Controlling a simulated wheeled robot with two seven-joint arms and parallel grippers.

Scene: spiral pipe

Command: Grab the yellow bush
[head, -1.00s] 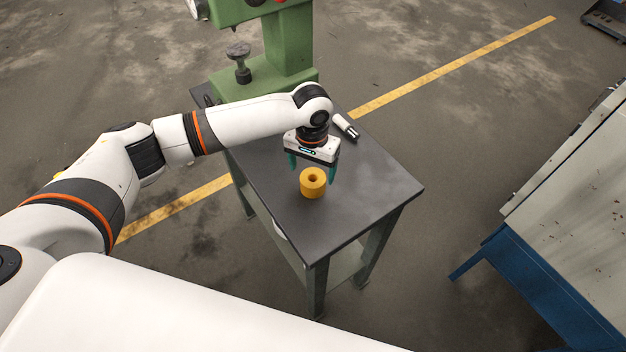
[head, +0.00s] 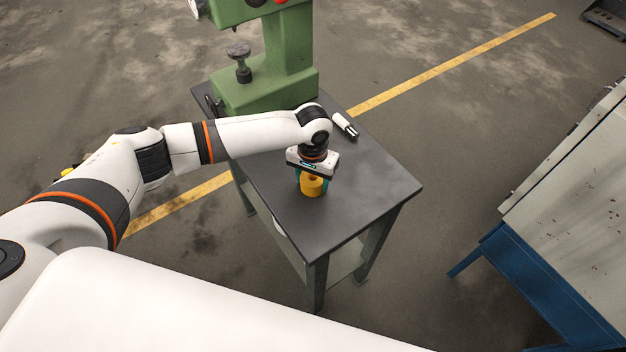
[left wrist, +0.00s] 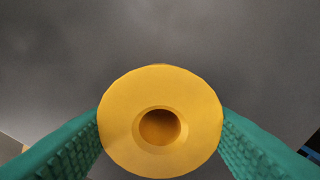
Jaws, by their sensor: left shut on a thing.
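The yellow bush (head: 313,187) is a short cylinder with a round hole in its top, upright on the dark table top (head: 365,190). My left gripper (head: 312,180) is above it, pointing down, with its green fingers shut on the bush. In the left wrist view the bush (left wrist: 160,88) fills the middle, its hole facing the camera. The ridged green fingers of the left gripper (left wrist: 160,135) touch it on both sides. In the head view the gripper body hides the back of the bush. My right gripper is not in view.
A green machine (head: 265,80) stands at the back of the table. A small white and black object (head: 345,125) lies near the table's right back edge. The table front is clear. A blue and grey bench (head: 560,240) stands apart at the right.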

